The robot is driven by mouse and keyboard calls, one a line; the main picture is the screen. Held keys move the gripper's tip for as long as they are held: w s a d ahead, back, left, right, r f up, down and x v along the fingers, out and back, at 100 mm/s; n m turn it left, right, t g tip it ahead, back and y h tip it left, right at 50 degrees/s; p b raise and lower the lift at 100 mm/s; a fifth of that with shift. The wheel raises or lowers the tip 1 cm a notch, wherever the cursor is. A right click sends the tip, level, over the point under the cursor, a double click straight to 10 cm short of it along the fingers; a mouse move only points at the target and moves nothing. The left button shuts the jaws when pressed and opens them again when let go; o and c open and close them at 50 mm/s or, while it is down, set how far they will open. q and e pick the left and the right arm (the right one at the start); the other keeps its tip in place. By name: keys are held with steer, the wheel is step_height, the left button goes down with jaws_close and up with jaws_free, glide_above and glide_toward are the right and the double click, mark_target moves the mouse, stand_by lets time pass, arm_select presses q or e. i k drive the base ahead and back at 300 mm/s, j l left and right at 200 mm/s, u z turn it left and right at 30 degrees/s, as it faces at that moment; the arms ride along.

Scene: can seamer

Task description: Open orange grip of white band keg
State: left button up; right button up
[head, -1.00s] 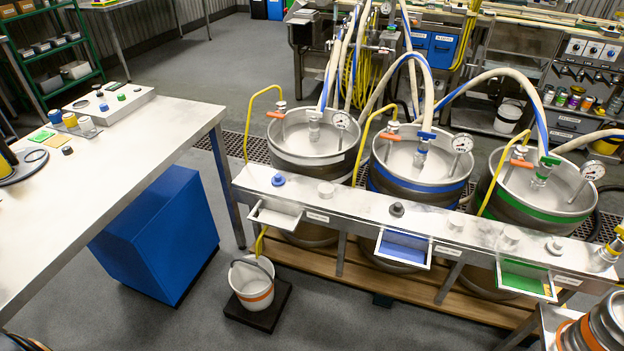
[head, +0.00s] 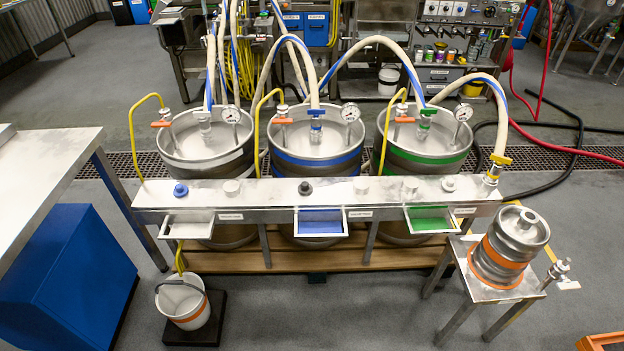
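The white band keg (head: 207,163) is the leftmost of three large steel kegs behind the metal bench. Its orange grip (head: 161,124) sits at the left of its rim on a small valve, where a yellow hose joins. The grip lies roughly level, pointing left. A white coupler (head: 205,122) with a pale hose stands on its lid, and a round gauge (head: 231,114) is at the right. The bench hides part of the keg's lower body. Neither of my grippers shows in the head view.
The blue band keg (head: 316,159) and green band keg (head: 425,152) stand to the right, with similar orange grips. The long bench (head: 260,190) with small trays runs in front. A bucket (head: 182,304) stands front left. A small orange-banded keg (head: 509,245) sits at right.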

mark_target(162, 123)
steer(key=i+u, duration=0.8)
steer(key=u, duration=0.2)
steer(key=j+u, duration=0.1)
steer(key=j, duration=0.85)
